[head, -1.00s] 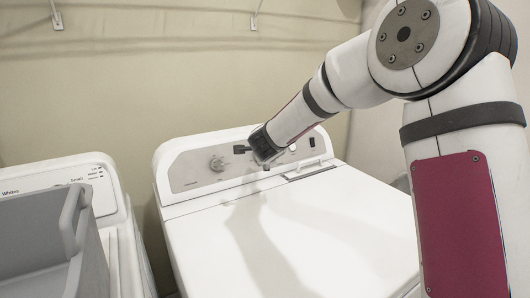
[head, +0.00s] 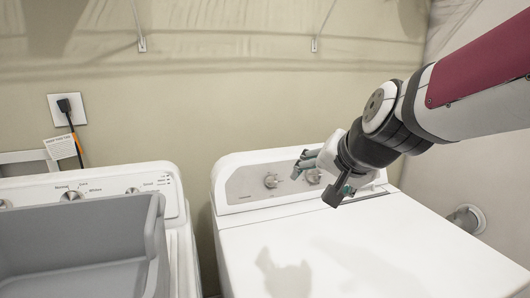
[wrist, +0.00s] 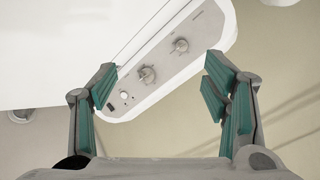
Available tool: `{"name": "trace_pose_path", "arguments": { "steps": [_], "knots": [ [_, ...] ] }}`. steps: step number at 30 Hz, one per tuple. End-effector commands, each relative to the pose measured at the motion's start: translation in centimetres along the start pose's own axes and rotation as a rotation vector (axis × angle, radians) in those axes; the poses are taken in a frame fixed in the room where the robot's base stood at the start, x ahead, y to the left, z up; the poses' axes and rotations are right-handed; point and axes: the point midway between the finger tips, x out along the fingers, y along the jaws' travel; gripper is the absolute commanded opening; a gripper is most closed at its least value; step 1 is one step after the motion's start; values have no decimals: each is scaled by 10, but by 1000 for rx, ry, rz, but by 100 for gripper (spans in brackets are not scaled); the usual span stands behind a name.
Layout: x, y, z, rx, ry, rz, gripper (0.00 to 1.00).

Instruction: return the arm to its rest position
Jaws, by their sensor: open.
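My gripper (head: 318,176) is in the head view, in front of and above the control panel of the white dryer-like machine at right. Its fingers are spread and empty. In the wrist view my gripper (wrist: 160,90) shows two teal-padded fingers wide apart with nothing between them. My arm reaches in from the right edge of the head view, bent at the wrist. No finger visibly touches the machine (head: 370,250).
A second white machine (head: 170,185) stands at left with a grey basket (head: 85,215) on it. The right machine's white top is clear. A wall outlet (head: 68,108) with a plugged cord is at upper left. A vent pipe (head: 465,220) is at right.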

Motion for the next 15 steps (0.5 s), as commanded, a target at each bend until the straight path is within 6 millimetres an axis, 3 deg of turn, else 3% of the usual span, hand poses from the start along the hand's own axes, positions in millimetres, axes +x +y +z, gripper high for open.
{"name": "trace_pose_path", "arguments": {
  "steps": [1,9,15],
  "knots": [
    [-27,10,16,-66,-29,25,69],
    [-131,92,102,-364,-229,192,69],
    [-175,139,142,-475,-335,274,69]
  ]
}}
